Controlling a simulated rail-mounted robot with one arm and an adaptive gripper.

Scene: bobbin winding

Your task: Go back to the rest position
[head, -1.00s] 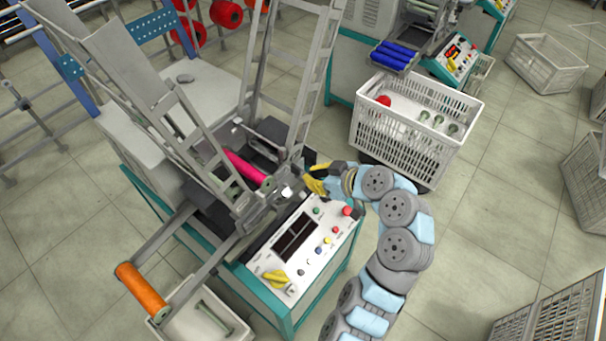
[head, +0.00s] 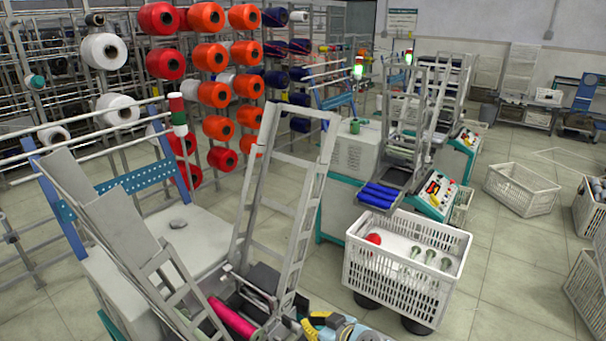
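My gripper (head: 314,325) shows at the bottom edge of the head view, with yellow and dark parts beside the near winding machine. Most of my arm is cut off below the frame. Its fingers are too small and too cropped to tell whether they are open or shut. A magenta bobbin (head: 232,318) lies in the near winding machine (head: 168,240), just left of my gripper. The machine's control panel is out of view.
A white crate (head: 405,290) with a red bobbin (head: 373,239) and several green empty bobbins stands right of the machine. A second machine with blue bobbins (head: 380,195) is behind it. Another crate (head: 521,189) stands farther right. Thread cones (head: 215,95) fill racks behind. Floor between crates is clear.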

